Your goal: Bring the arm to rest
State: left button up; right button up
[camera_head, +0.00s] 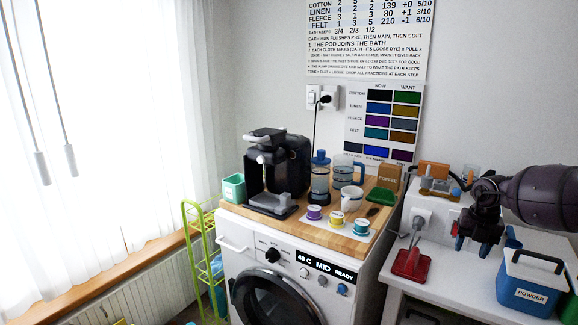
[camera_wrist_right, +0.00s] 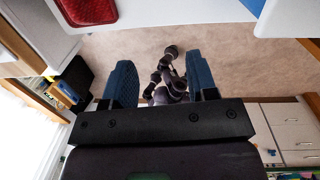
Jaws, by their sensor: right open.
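My right gripper (camera_head: 485,240) is at the right of the head view, its purple arm coming in from the right edge. It hangs above the white side table (camera_head: 455,280), between the red scoop-like piece and the powder tub. In the right wrist view the two blue fingers of this gripper (camera_wrist_right: 161,80) stand wide apart. Nothing is between them except the distant floor and parts of my own body. My left gripper is in neither view.
The side table carries a red scoop-like piece (camera_head: 411,264) and a blue-and-white powder tub (camera_head: 532,281). Left of it, a washer (camera_head: 265,262) bears a wooden board (camera_head: 335,238) with a coffee machine (camera_head: 277,170), a mug (camera_head: 351,198) and coloured pods. A green rack (camera_head: 190,235) stands by the window.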

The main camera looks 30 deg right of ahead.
jog(key=w+a+n+t+y, duration=0.1)
jog(key=w+a+t, duration=0.25)
jog(key=w, duration=0.35)
jog(key=a+f+m+t+y, duration=0.2)
jog(key=a+f+t, duration=0.4)
jog(key=a, duration=0.1)
jog(key=s+a+f+m+h, duration=0.2)
jog(key=s+a+f+m, duration=0.2)
jog(key=a+f+m, duration=0.4)
jog(key=s+a+f+m+h, duration=0.3)
jog(key=s+a+f+m, duration=0.25)
jog(key=a+f, duration=0.35)
jog(key=s+a+m+y, duration=0.1)
jog(key=a+m, duration=0.7)
jog(key=a, duration=1.2)
jog(key=shift+s+a+f+t+y, duration=0.2)
jog(key=shift+f+t+y, duration=0.15)
jog(key=shift+y, duration=0.15)
jog(key=shift+c, duration=0.5)
